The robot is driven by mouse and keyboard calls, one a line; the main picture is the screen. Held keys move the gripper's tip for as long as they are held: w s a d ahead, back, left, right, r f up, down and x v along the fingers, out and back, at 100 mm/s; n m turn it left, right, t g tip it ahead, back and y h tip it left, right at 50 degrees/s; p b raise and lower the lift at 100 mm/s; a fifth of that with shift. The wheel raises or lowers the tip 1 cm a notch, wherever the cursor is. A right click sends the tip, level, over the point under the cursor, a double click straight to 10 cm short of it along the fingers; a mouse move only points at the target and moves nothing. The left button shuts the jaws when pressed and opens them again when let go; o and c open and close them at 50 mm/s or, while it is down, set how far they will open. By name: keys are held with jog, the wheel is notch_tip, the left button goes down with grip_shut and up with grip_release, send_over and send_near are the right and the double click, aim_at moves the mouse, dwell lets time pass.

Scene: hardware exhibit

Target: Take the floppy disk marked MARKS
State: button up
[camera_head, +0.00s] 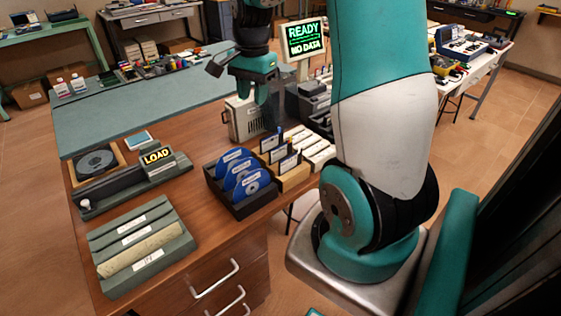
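Several blue floppy disks (245,183) stand upright, one behind another, in a black rack (262,208) near the front edge of the wooden desk. Each has a pale label, but the lettering is too small to read, so I cannot tell which is marked MARKS. My gripper (262,98) hangs fingers down above the desk, behind the rack and apart from the disks. I see nothing clearly held in it, and its finger gap is too small to judge.
A tan card box (292,178) stands right beside the rack. A drive unit with a LOAD sign (157,156) and a grey-green slotted case (150,262) are to the left. A screen reads READY, NO DATA (306,40). Bare desk (195,140) lies left of my gripper.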

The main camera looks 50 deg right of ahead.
jog(key=s+d+f+m, duration=0.2)
jog(key=d+f+m, duration=0.2)
jog(key=d, duration=0.3)
jog(key=p, duration=0.1)
send_over(279, 147)
jog(key=f, duration=0.9)
jog(key=shift+w+f, duration=0.2)
jog(key=shift+f, duration=0.15)
jog(key=shift+s+d+f+p, duration=0.1)
jog(key=shift+f+p, duration=0.4)
jog(key=shift+f, duration=1.1)
jog(key=shift+d+f+p, duration=0.1)
jog(key=shift+f+p, duration=0.4)
jog(key=shift+f, duration=1.05)
grip_shut()
